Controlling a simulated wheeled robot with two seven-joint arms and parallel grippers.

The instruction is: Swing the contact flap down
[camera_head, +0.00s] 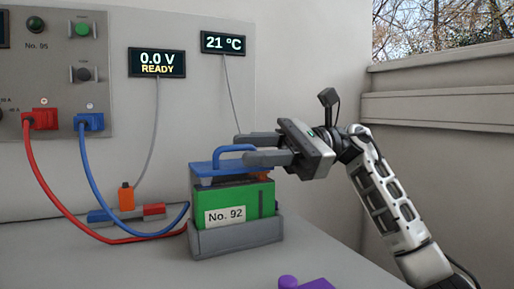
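A green battery (232,200) labelled "No. 92" stands upright in a grey holder (240,238) on the table. The blue contact flap (205,169) lies above the battery's top, roughly level. A blue arched handle (222,151) rises from it. My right gripper (244,149) reaches in from the right at handle height. Its two grey fingers are apart, one farther back and one nearer, with the handle's right end between or close beside them. Contact with the handle cannot be told. The nearer finger hides part of the flap's right side. My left gripper is out of view.
A panel (60,65) with red and blue plugs stands at the back left. Red (50,195) and blue (95,190) cables run to the holder area. An orange, blue and red part (126,198) lies left of the battery. Purple objects (288,282) are at the front edge.

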